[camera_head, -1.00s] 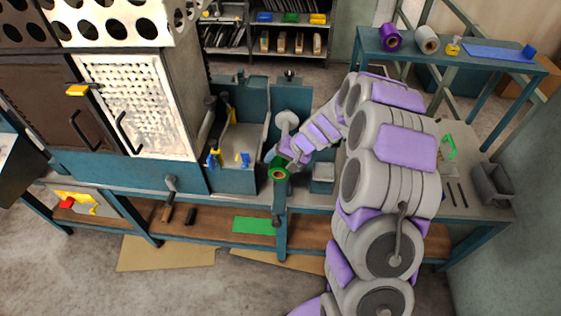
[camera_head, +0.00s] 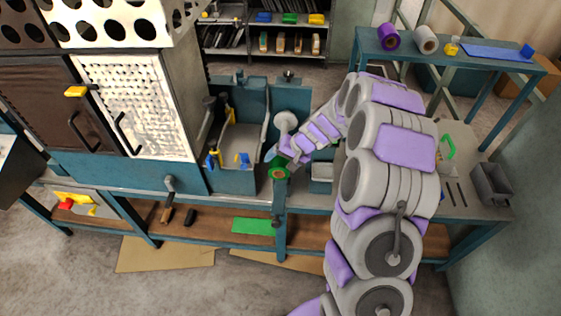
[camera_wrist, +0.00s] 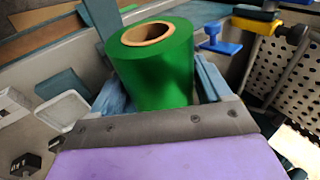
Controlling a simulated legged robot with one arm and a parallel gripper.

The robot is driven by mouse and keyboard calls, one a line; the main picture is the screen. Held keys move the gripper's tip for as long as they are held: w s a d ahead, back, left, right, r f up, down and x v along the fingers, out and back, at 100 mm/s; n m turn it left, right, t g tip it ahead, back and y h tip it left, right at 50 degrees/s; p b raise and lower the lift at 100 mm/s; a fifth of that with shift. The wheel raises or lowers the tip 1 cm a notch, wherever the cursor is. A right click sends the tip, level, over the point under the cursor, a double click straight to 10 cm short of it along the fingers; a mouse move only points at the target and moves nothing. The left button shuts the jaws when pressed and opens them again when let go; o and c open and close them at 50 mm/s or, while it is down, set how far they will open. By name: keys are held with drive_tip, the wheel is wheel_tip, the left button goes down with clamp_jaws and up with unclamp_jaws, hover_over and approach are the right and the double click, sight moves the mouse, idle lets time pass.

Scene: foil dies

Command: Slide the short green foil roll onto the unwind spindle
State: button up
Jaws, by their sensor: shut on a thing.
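The short green foil roll (camera_head: 279,172) is in my gripper (camera_head: 281,161), at the front of the machine's right side. In the wrist view the roll (camera_wrist: 150,75) stands between the two blue finger pads of my gripper (camera_wrist: 158,86), with its brown hollow core facing up and open. The pads press on its sides. A pale grey round disc (camera_head: 287,121) on the teal panel is just behind the gripper; I cannot tell if it belongs to the unwind spindle. No spindle pin shows in the roll's core.
A teal trough (camera_head: 235,180) with blue and yellow clips lies left of the roll. A small grey bin (camera_head: 322,180) is right of it. A purple roll (camera_head: 389,37) and a silver roll (camera_head: 426,40) stand on the upper shelf. A perforated white door (camera_head: 135,105) is at left.

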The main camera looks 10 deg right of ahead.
sight(285, 131)
drive_tip(key=shift+w+d+p, duration=0.7)
drive_tip(key=shift+w, duration=1.45)
drive_tip(key=shift+w+d+p, duration=0.65)
drive_tip(key=shift+w+p, duration=0.05)
drive_tip(key=shift+w, duration=1.45)
drive_tip(key=shift+w+d+p, duration=0.7)
drive_tip(key=shift+w, duration=1.45)
drive_tip(key=o, duration=1.2)
drive_tip(key=shift+o, duration=0.2)
drive_tip(key=p+v, duration=0.1)
drive_tip(key=v, duration=1.6)
drive_tip(key=shift+d+p, duration=0.2)
drive_tip(key=shift+p, duration=0.1)
drive_tip(key=shift+s+r, duration=0.1)
